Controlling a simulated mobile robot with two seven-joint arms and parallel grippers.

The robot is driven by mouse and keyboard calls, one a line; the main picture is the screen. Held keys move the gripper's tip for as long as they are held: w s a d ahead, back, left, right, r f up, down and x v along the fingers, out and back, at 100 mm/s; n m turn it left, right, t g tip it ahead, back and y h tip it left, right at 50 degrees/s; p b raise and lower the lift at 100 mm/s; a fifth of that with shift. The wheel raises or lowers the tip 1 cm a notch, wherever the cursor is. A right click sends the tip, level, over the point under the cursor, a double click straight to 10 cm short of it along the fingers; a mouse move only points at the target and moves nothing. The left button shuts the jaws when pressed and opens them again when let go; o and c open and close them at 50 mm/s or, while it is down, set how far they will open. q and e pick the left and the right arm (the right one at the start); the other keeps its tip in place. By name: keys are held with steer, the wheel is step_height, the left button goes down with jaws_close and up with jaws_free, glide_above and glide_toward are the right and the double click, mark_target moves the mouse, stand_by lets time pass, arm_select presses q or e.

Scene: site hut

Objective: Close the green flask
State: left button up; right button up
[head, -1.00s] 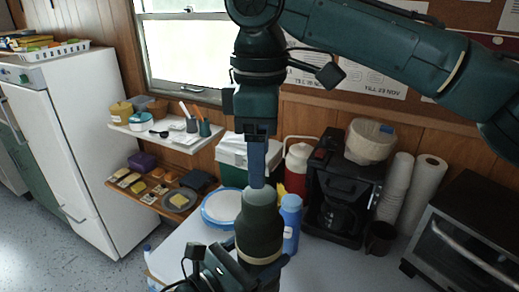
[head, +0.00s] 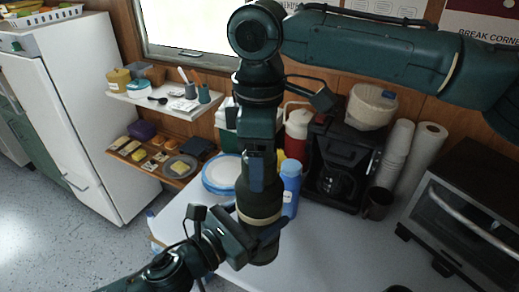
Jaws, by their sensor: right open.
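The green flask (head: 262,203) is dark green with a cream band round its lower part. It is upright, slightly tilted, in front of the white table. My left gripper (head: 252,238) is shut on the flask near the band, its arm coming in from the lower left. My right gripper (head: 257,184) points down from above, open, its fingers over the top of the flask. These fingers hide the flask's mouth, so I cannot tell whether a lid is on it or whether they touch it.
A blue bottle (head: 291,188) stands close behind on the right. Blue-rimmed plates (head: 221,174) lie behind on the left. A black coffee maker (head: 338,170), a dark mug (head: 378,203) and a toaster oven (head: 462,215) stand to the right. The table's front middle (head: 330,245) is clear.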

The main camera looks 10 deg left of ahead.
steer(key=c, duration=1)
steer(key=o, duration=1.2)
steer(key=shift+c, duration=0.2)
steer(key=shift+r, duration=0.15)
step_height(320, 180, up, 12)
